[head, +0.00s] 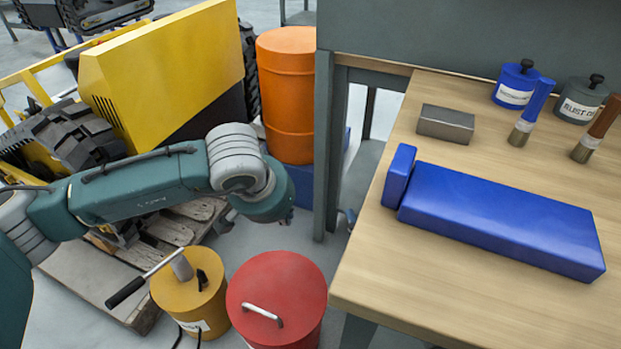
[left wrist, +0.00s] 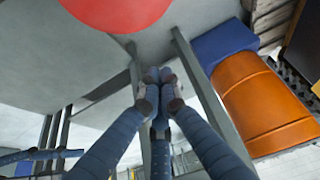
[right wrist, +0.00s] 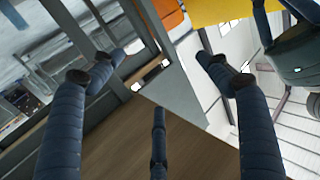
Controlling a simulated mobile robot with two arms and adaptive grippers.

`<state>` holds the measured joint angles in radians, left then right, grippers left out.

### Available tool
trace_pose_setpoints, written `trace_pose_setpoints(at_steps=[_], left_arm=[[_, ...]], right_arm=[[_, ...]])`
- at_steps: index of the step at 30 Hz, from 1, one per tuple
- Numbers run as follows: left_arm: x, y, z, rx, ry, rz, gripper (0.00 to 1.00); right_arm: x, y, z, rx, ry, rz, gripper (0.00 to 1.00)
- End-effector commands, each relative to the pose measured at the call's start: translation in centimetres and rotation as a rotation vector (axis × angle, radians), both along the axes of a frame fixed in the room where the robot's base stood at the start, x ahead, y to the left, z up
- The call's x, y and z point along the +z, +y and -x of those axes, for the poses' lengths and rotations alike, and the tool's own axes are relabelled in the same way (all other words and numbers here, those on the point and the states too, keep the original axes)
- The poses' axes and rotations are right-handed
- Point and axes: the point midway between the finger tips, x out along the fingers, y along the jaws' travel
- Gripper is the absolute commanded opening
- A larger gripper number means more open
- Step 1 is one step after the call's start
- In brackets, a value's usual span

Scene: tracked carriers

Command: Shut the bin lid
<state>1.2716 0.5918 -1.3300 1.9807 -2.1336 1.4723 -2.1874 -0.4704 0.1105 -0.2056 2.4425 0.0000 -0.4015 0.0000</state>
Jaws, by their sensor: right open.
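The red bin (head: 306,333) stands on the floor left of the workbench. Its round red lid (head: 285,283), with a white handle, looks flat on top in the head view; I cannot tell whether it is fully seated. Part of a red round top (left wrist: 118,12) shows at the upper edge of the left wrist view. My left arm reaches in above and behind the bin, and its fingers are mostly hidden by the wrist in the head view. My left gripper (left wrist: 157,86) has its fingertips together, with nothing visible between them. My right gripper (right wrist: 158,75) is spread open and empty.
An orange drum (head: 287,95) and yellow tracked machine (head: 150,75) stand behind. The workbench (head: 400,290) bears a long blue block (head: 500,215), cans and brushes.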

Motion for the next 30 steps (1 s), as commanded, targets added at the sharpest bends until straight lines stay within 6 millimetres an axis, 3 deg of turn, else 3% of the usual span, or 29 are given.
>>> trace_pose_setpoints(at_steps=[7, 22, 26, 30], left_arm=[[-0.3, 0.4, 0.8, 0.0, 0.001, -0.001, 0.0], [-0.1, 0.4, 0.9, 0.0, 0.0, -0.001, 0.0], [0.9, 0.6, 1.3, 0.0, -0.003, 0.001, 0.0], [3.3, 1.0, 2.3, -0.001, -0.005, 0.0, 0.0]], right_arm=[[2.5, 0.3, 0.0, 0.006, -0.106, -0.028, 0.76], [2.7, 0.4, 0.0, 0.007, -0.116, -0.031, 0.76], [2.7, 0.4, 0.0, 0.007, -0.116, -0.031, 0.76], [2.7, 0.4, 0.0, 0.007, -0.116, -0.031, 0.76]])
